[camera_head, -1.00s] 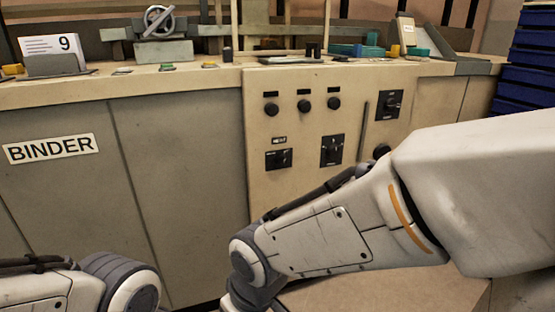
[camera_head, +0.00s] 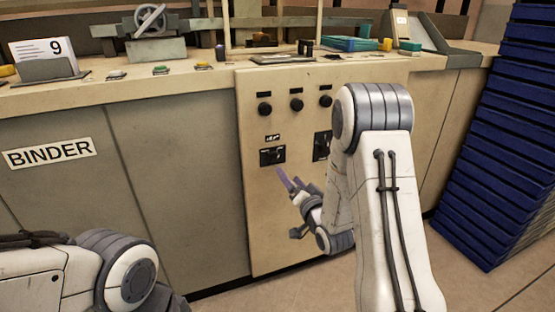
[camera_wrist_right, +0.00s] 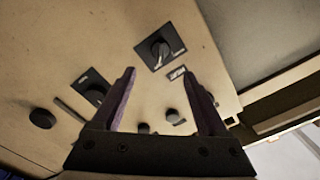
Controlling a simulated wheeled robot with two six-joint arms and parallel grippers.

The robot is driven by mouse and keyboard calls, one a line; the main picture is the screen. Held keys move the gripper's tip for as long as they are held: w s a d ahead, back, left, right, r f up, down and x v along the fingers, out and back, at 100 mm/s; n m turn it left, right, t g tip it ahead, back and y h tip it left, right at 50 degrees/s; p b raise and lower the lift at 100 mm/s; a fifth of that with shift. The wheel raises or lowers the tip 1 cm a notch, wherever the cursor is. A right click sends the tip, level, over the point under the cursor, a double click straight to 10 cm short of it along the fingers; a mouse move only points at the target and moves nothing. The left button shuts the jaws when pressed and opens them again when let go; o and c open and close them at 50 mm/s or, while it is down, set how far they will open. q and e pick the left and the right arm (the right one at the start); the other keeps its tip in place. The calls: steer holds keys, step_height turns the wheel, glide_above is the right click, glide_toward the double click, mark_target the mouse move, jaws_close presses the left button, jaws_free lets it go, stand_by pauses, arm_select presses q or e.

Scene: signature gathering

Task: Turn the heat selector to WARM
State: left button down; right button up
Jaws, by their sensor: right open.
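The beige control panel (camera_head: 255,215) carries a black rotary selector (camera_head: 272,156) at its lower left, with a small label plate above it. A second black selector (camera_head: 321,145) to its right is partly hidden by my right arm. Their lettering is too small to read, so I cannot tell which is the heat selector. My right gripper (camera_head: 289,178) is open and empty, just below and right of the left selector. In the right wrist view, the left selector (camera_wrist_right: 160,47) lies beyond the open fingertips (camera_wrist_right: 158,72), with the second selector (camera_wrist_right: 93,88) to the left. My left gripper is out of view.
Several round black knobs (camera_head: 297,104) line the panel's upper part. The cabinet marked BINDER (camera_head: 50,151) stands left of it. Stacked blue trays (camera_head: 510,140) stand at the right. Small items, including a teal box (camera_head: 350,44), lie on the counter above.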

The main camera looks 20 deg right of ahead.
mark_target(276, 159)
steer(key=w+b, duration=0.1)
steer(key=w, duration=0.9)
steer(key=shift+w+a, duration=0.1)
steer(key=shift+a, duration=0.1)
steer(key=shift+c, duration=0.3)
jaws_close()
